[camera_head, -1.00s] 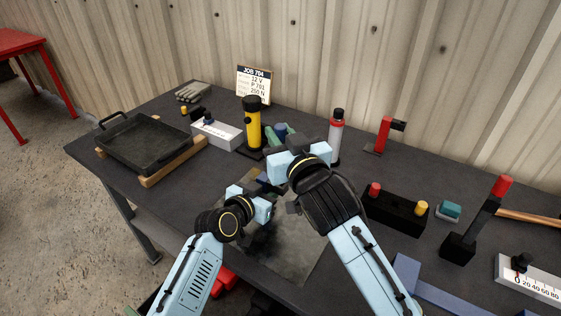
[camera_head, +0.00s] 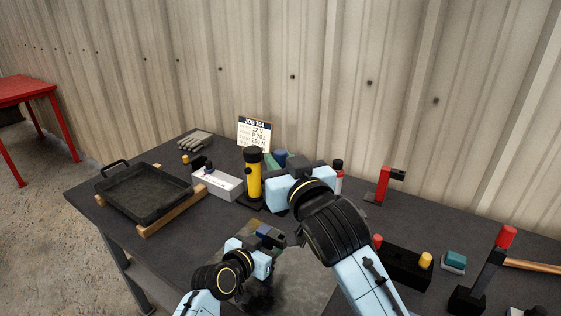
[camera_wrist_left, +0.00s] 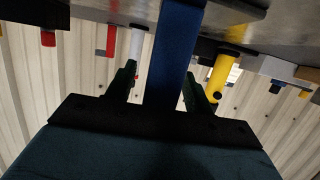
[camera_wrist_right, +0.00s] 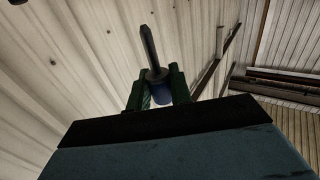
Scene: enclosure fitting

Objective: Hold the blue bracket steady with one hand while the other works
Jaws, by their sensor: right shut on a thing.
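The blue bracket (camera_head: 266,231) stands near the middle of the bench in the head view, partly hidden by my left gripper (camera_head: 262,243). In the left wrist view the bracket (camera_wrist_left: 172,60) is a broad blue bar between the two fingers of my left gripper (camera_wrist_left: 160,90). A gap shows on one side, so the fingers look open around it. My right gripper (camera_head: 281,160) is raised beyond the bracket, towards the wall. In the right wrist view it is shut on a screwdriver-like tool (camera_wrist_right: 151,50) with a blue handle and a dark shaft pointing up.
A yellow flashlight (camera_head: 253,178), white box (camera_head: 220,184) and black tray (camera_head: 145,192) stand at the left. A job card (camera_head: 254,132) stands behind. At the right are a red post (camera_head: 383,184), a black block with coloured knobs (camera_head: 402,262) and a red-topped lever (camera_head: 490,272).

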